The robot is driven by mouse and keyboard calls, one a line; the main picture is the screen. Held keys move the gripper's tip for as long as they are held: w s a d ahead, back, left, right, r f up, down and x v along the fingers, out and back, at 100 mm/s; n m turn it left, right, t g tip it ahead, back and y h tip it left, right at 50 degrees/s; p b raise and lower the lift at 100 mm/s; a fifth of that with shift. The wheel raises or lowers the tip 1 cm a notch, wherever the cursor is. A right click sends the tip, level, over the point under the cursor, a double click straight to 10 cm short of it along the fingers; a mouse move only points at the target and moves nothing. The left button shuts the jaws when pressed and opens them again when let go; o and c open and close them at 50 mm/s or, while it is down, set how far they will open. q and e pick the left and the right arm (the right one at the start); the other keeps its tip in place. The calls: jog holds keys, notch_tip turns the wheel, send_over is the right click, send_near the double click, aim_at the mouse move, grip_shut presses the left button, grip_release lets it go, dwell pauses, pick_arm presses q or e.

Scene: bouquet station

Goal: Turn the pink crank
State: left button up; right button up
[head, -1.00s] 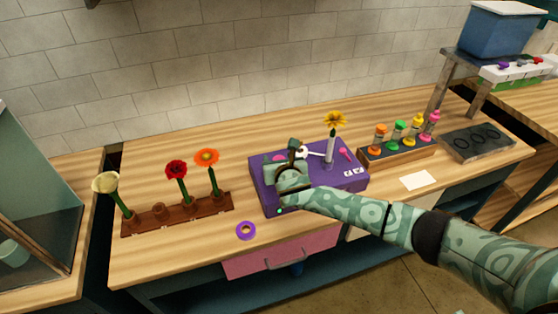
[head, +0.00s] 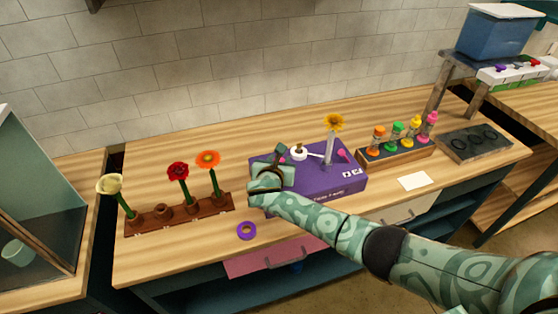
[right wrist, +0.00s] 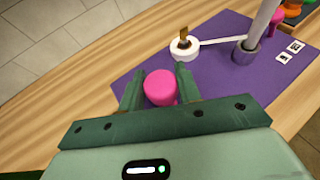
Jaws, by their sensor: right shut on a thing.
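The purple box (head: 330,182) stands on the wooden bench. My right gripper (head: 268,168) is over its left end, with its arm coming in from the right. In the right wrist view the green fingers are shut on a round pink knob (right wrist: 160,88), which I take as the pink crank's handle. The rest of the crank is hidden under the gripper. My left gripper is not in view.
A purple ring (head: 246,231) lies in front of the box. A brown rack (head: 190,212) with several flowers stands left. A tray of coloured bottles (head: 396,152), a white card (head: 415,181) and a dark tray (head: 475,143) are right. Open bench lies behind the box.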

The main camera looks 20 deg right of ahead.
jog(key=o, duration=1)
jog(key=shift+c, duration=0.2)
jog(key=shift+s+a+r, duration=0.1)
jog(key=shift+s+a, duration=0.05)
jog(key=shift+s, duration=0.1)
jog(key=p+v, duration=0.3)
jog(key=v, duration=1.2)
jog(key=shift+s+a, duration=0.2)
jog(key=shift+s, duration=0.05)
jog(key=shift+r, duration=0.1)
